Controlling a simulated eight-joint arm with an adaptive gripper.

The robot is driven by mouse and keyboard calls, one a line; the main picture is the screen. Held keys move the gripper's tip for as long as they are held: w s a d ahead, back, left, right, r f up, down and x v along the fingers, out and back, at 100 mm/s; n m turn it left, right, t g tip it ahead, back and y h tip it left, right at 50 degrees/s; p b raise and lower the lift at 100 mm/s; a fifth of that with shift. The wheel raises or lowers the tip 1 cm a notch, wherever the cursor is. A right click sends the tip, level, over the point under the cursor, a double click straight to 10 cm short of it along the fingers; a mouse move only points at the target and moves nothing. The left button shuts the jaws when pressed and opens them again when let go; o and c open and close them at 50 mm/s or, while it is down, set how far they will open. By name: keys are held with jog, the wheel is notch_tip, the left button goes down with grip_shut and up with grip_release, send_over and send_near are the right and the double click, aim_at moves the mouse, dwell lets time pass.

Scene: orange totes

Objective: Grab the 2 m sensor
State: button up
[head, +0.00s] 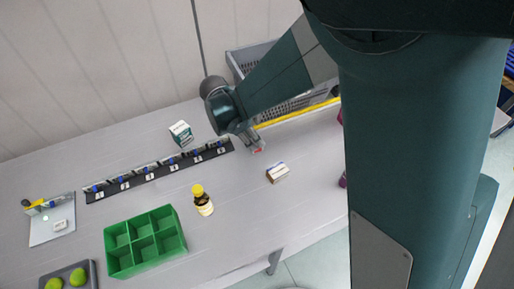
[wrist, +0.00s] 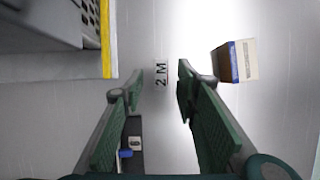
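My gripper (wrist: 161,76) is open in the wrist view, its two green fingers apart and pointing at the table. Dark lettering "2 M" (wrist: 161,73) shows between the fingertips on a pale surface. I cannot make out the outline of a separate sensor body around it. In the head view my gripper (head: 257,146) hangs low over the table, just right of the rack's right end. A small reddish spot shows at its tips, too small to identify.
A black rack (head: 160,171) with numbered labels and blue-topped items lies left of my gripper. A small box (head: 277,173), yellow-capped bottle (head: 202,201), carton (head: 180,133) and green compartment box (head: 145,241) stand around. A grey crate (head: 236,66) is behind a yellow edge (head: 298,113).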

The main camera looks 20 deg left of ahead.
jog(key=shift+x, duration=2.55)
jog(key=c, duration=0.9)
